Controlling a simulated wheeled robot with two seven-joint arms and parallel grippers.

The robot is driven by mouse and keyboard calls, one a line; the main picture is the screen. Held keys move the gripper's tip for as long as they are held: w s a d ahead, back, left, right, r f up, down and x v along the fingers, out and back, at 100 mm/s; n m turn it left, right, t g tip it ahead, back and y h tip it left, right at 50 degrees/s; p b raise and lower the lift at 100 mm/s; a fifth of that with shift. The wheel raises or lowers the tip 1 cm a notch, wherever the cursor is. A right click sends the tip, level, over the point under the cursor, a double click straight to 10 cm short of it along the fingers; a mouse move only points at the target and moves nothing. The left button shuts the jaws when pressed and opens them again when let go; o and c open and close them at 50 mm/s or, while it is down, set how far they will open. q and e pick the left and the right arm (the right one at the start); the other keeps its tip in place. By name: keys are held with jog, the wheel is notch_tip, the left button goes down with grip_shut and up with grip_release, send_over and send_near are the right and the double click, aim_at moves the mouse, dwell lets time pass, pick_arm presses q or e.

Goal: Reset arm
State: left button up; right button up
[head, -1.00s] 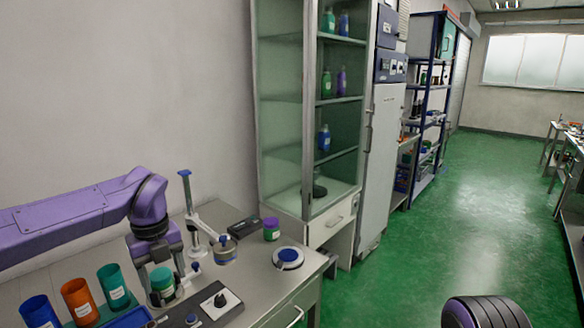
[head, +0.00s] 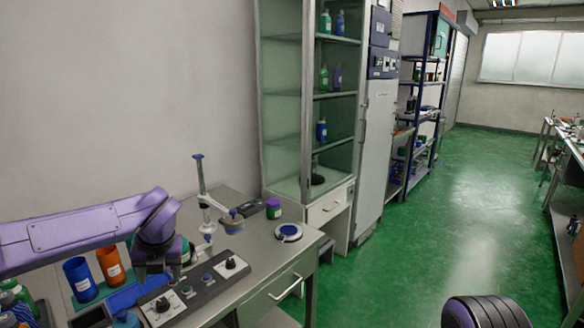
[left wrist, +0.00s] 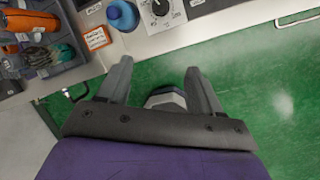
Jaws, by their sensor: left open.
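My left arm comes in from the left in the head view, with its purple links bent down at the wrist. My left gripper (head: 158,272) hangs at the near side of the bench (head: 262,262). In the left wrist view its two fingers (left wrist: 160,82) are spread apart with nothing between them. They lie over the green floor, just off the bench's front edge. A control box with knobs (head: 198,287) sits on the bench to the right of the gripper. A stand with a blue-topped post (head: 200,175) rises behind it. My right gripper is out of view.
A blue cup (head: 80,278) and an orange cup (head: 111,264) stand left of the gripper, partly near my arm. A purple-lidded jar (head: 273,208) and a round blue-topped device (head: 289,232) stand farther back. A glass cabinet (head: 288,140) borders the bench.

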pick_arm(q)
jog(key=s+d+f+m+t+y+b, duration=0.1)
jog(key=s+f+m+t+b, duration=0.3)
jog(key=f+m, duration=0.85)
jog(key=s+d+f+m+t+y+b, duration=0.15)
jog(key=s+f+m, duration=0.35)
jog(key=f+m, duration=0.75)
jog(key=s+a+f+m+g+h+b, duration=0.1)
jog(key=s+f+m, duration=0.3)
jog(key=s+f, duration=0.6)
jog(key=s+a+f+m+g+h+b, duration=0.1)
jog(key=s+a+f+m+g+b, duration=0.1)
jog(key=s+f, duration=0.8)
jog(key=s+m+g+b, duration=0.1)
jog(key=s, duration=0.6)
jog(key=shift+s+m, duration=0.15)
jog(key=shift+m, duration=0.25)
jog(key=shift+g, duration=0.25)
